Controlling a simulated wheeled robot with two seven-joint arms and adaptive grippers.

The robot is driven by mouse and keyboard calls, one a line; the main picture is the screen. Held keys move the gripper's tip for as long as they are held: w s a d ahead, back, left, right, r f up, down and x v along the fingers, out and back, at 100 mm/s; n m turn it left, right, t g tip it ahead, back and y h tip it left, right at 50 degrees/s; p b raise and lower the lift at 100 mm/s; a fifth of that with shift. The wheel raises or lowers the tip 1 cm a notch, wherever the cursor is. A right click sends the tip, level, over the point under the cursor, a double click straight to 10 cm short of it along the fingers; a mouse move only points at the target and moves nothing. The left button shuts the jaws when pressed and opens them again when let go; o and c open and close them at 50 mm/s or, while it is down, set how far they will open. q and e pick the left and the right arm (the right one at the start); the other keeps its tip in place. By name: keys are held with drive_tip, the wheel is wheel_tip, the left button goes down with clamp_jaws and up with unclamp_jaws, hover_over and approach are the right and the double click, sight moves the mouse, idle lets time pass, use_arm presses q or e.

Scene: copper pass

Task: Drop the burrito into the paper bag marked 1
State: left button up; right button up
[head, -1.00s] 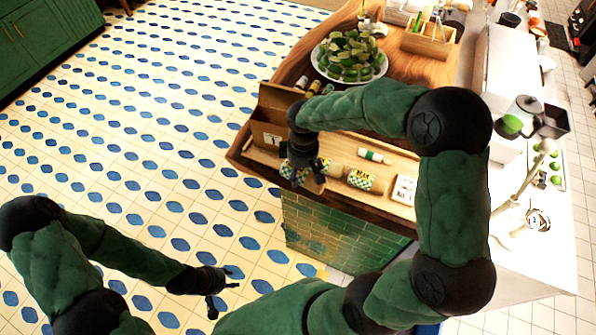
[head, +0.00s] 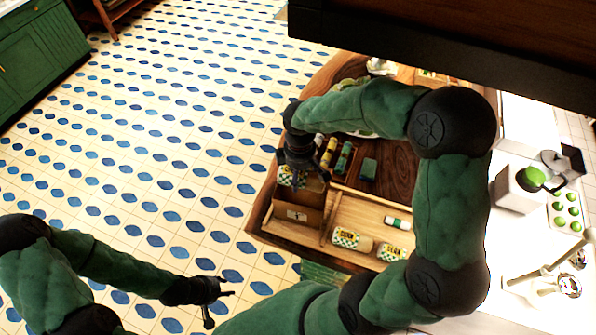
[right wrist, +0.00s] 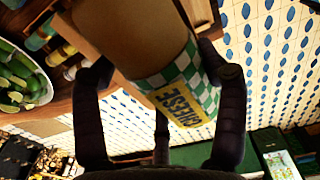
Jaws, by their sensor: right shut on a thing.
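My right gripper (head: 297,172) is shut on a burrito in green-and-white checked wrap (head: 288,180). In the right wrist view the burrito (right wrist: 203,98) lies between the fingers, with a yellow label reading CHEESE and a bare tan end. In the head view the gripper and burrito are above the brown paper bag (head: 299,214), over its back part. The bag stands upright at the counter's left end; its small pale mark is too small to read now. The bag's opening is partly hidden by the gripper. My left gripper (head: 221,306) is open and empty, over the floor.
Two more checked burritos (head: 346,239) (head: 389,253) lie in the wooden tray right of the bag, with a green-and-white tube (head: 397,223). Several bottles (head: 328,153) stand behind. A dark overhead panel (head: 450,45) covers the top right. Floor left of the counter is clear.

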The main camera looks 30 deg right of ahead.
drive_tip(key=shift+w, duration=0.45)
drive_tip(key=shift+w+f, duration=0.2)
drive_tip(key=shift+f, duration=0.05)
drive_tip(key=shift+s+f+b, duration=0.25)
drive_tip(key=shift+f+b, duration=0.5)
use_arm(q)
drive_tip(key=shift+w+f+b, duration=0.25)
drive_tip(key=shift+f+b, duration=0.45)
drive_tip(key=shift+f, duration=0.35)
drive_tip(key=shift+w+f+b, duration=0.25)
drive_tip(key=shift+f+b, duration=0.4)
drive_tip(key=shift+f, duration=0.35)
use_arm(e)
drive_tip(key=shift+w+f, duration=0.15)
drive_tip(key=shift+f, duration=1.85)
drive_tip(key=o, duration=1.4)
drive_tip(key=shift+o, duration=0.2)
drive_tip(key=shift+r, duration=0.15)
